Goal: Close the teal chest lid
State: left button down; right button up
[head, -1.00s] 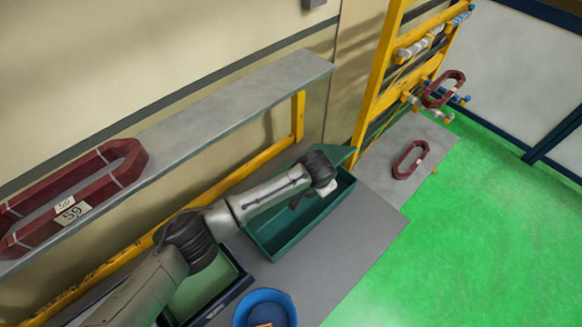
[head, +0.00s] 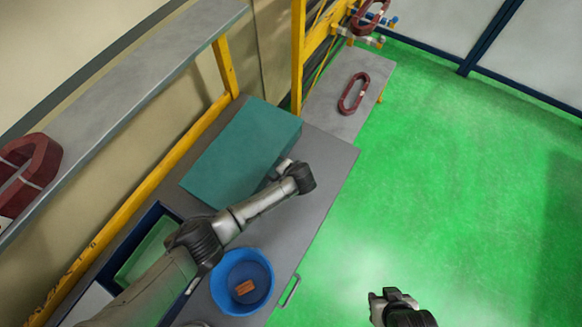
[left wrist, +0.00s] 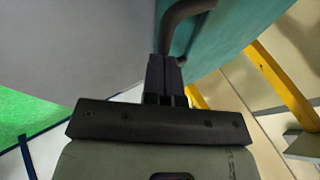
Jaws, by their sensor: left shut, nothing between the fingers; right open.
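The teal chest (head: 240,145) stands on the grey bench with its lid lying flat across its top, and no inside shows. In the left wrist view the teal chest wall (left wrist: 228,35) is close, with a dark curved handle (left wrist: 180,20) on it. My left gripper (head: 276,172) is at the chest's front side in the head view, partly hidden by my wrist. In the left wrist view its fingers (left wrist: 165,72) are together and empty, close to the handle; contact cannot be told. My right gripper (head: 384,296) is open and empty over the green floor.
A blue bowl (head: 221,283) with a brown-orange block (head: 244,287) and a dark blue tray (head: 106,279) sit nearer on the bench (head: 322,165). A yellow rack (head: 299,50) and a dark red coil (head: 354,93) are beyond. A shelf (head: 150,75) runs at left.

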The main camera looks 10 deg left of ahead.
pick_arm(q)
jog(key=shift+f, duration=0.4)
jog(key=shift+s+a+f, duration=0.1)
jog(key=shift+a+f, duration=0.05)
jog(key=d+f+p+v, duration=0.1)
jog(key=d+p+v, duration=0.1)
jog(key=p+v, duration=0.6)
jog(key=shift+v, duration=1.35)
jog(key=shift+s+a, duration=0.1)
